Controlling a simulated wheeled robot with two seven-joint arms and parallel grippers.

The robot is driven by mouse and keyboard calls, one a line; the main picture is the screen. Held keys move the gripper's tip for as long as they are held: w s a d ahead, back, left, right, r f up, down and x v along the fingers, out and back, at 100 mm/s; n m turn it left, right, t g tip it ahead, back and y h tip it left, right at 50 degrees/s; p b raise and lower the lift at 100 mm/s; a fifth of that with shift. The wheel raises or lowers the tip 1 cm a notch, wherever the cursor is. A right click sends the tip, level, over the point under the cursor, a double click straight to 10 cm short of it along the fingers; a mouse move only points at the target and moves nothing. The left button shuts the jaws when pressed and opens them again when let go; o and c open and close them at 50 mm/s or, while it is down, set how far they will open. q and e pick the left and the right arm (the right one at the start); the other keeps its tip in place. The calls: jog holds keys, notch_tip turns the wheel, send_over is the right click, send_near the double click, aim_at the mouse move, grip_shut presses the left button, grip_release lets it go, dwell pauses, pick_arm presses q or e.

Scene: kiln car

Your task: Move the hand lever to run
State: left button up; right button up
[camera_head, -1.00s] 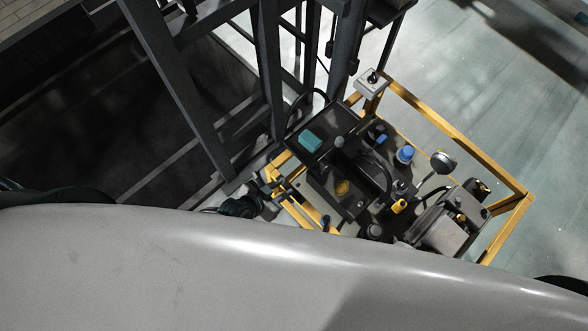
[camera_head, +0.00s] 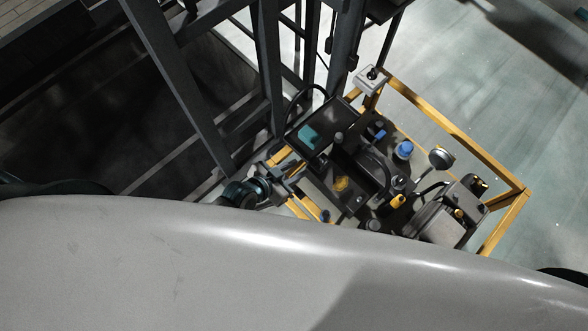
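My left gripper (camera_head: 291,174) is at the left side of a yellow-framed machine unit (camera_head: 446,124). Its two dark fingers appear spread, with nothing seen between them. They are close to the unit's left frame bar, and I cannot tell whether they touch it. I cannot tell for certain which part is the hand lever. A short dark knob (camera_head: 325,215) stands near the lower left of the unit, and a small grey box with a black switch (camera_head: 371,78) sits on its upper corner. No run marking is legible. My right gripper is not in view.
The unit carries a dark tank with a teal patch (camera_head: 308,138), a blue cap (camera_head: 404,150), a round gauge (camera_head: 441,158) and a grey motor (camera_head: 438,226). Dark steel posts (camera_head: 268,70) rise close behind my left gripper. Open floor (camera_head: 520,110) lies to the right.

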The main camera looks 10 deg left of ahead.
aim_at(313, 161)
pick_arm(q)
jog(key=shift+b+x, duration=3.1)
jog(key=shift+x, duration=0.8)
jog(key=shift+w+d+f, duration=0.15)
jog(key=shift+w+f, duration=0.05)
jog(key=shift+f, duration=0.05)
jog(key=c, duration=0.6)
jog(key=shift+o, duration=0.2)
jog(key=shift+w+d+r+p, duration=0.2)
jog(key=shift+w+r+p, duration=0.1)
jog(key=shift+r+p, duration=0.15)
jog(key=shift+w+d+r, duration=0.15)
jog(key=shift+w+d, duration=0.1)
jog(key=shift+w, duration=0.05)
jog(key=shift+w+d+r+p, duration=0.15)
jog(key=shift+w+d, duration=0.25)
jog(key=shift+w, duration=0.2)
jog(key=shift+w+d+r+p, duration=0.1)
jog(key=shift+w+d+p, duration=0.05)
jog(key=shift+w+d, duration=0.35)
jog(key=o, duration=0.8)
jog(key=shift+a, duration=0.15)
jog(key=shift+o, duration=0.2)
jog(key=shift+f, duration=0.15)
